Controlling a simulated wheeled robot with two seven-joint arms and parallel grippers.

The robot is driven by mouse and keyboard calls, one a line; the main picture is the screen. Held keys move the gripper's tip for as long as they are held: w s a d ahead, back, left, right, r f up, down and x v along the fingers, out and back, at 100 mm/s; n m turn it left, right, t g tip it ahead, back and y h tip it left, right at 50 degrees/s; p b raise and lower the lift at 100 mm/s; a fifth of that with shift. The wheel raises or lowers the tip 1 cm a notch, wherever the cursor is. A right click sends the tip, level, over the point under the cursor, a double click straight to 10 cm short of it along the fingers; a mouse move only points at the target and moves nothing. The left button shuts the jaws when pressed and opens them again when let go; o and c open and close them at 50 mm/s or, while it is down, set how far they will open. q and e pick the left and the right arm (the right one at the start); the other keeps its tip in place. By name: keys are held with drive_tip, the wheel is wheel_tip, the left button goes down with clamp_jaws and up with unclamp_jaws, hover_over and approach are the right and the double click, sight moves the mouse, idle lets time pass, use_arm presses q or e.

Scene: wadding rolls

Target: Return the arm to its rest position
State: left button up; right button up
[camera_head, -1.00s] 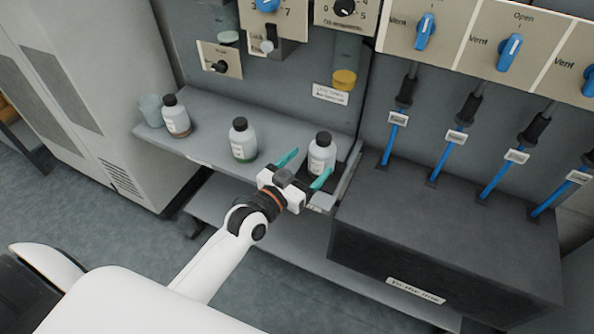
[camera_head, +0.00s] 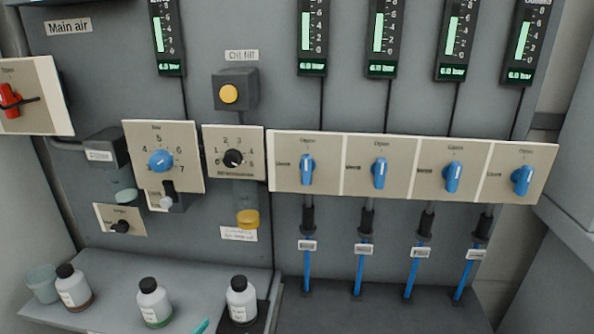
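In the head view only a small teal fingertip shows at the bottom edge, near the shelf's front. The rest of that gripper and its arm are below the picture, so I cannot tell whether it is open or shut. The other gripper is out of view. The right bottle (camera_head: 241,299), white with a black cap, stands upright on a dark pad on the shelf, just right of the fingertip.
The grey shelf (camera_head: 110,264) also holds two capped bottles (camera_head: 153,303) (camera_head: 73,288) and a translucent cup (camera_head: 42,284). Behind are a dial panel (camera_head: 163,141), a black-knob panel (camera_head: 250,139), blue valve handles (camera_head: 380,173), a red handle (camera_head: 9,100) and blue hoses (camera_head: 307,270).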

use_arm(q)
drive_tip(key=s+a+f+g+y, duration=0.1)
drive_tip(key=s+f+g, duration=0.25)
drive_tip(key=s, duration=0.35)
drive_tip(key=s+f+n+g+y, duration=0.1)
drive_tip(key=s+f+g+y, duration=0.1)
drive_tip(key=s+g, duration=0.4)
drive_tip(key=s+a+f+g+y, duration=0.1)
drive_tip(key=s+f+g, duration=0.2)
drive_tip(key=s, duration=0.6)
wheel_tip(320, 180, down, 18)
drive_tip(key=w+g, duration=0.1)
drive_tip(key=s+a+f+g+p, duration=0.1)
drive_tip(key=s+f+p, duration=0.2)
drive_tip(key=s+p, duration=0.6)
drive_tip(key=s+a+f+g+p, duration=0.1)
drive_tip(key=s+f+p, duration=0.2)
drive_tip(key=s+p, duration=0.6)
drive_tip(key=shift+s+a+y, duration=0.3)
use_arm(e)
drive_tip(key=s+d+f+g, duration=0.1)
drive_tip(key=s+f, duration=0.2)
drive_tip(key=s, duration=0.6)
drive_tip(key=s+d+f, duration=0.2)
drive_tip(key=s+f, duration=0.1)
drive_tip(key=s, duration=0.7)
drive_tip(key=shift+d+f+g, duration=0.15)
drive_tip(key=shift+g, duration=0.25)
